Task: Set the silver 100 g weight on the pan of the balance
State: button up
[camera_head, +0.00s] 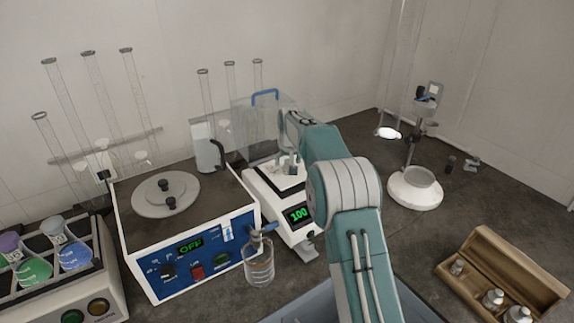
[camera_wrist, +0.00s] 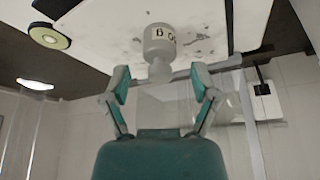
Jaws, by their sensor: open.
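The silver weight (camera_wrist: 160,42) stands on the white top of the balance (camera_wrist: 215,25), its knob towards my gripper, and part of a "B 00" label shows. The wrist view shows this scene upside down. My gripper (camera_wrist: 160,80) is open and empty, with one finger on each side of the knob and clear gaps to both. In the head view the balance (camera_head: 262,188) reads a green 100, and my gripper (camera_head: 290,168) is over its pan. My arm hides part of the balance there, and the weight is hard to make out.
An open wooden box (camera_head: 470,285) with several weights lies at the front right. A blue-fronted machine (camera_head: 190,275) reading OFF stands left of the balance, with a small glass bottle (camera_head: 259,268) near its corner. A clear cover with a blue handle (camera_head: 265,96) stands behind. A white-based stand (camera_head: 415,198) is right.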

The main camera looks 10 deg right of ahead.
jog(key=v, duration=1)
jog(key=s+r, duration=0.5)
jog(key=s, duration=0.6)
jog(key=s+r, duration=0.5)
jog(key=s, duration=0.6)
jog(key=s+f, duration=0.3)
jog(key=s, duration=0.9)
jog(key=s+f+t, duration=0.1)
jog(key=s+f, duration=0.2)
jog(key=s, duration=0.9)
jog(key=shift+f, duration=0.4)
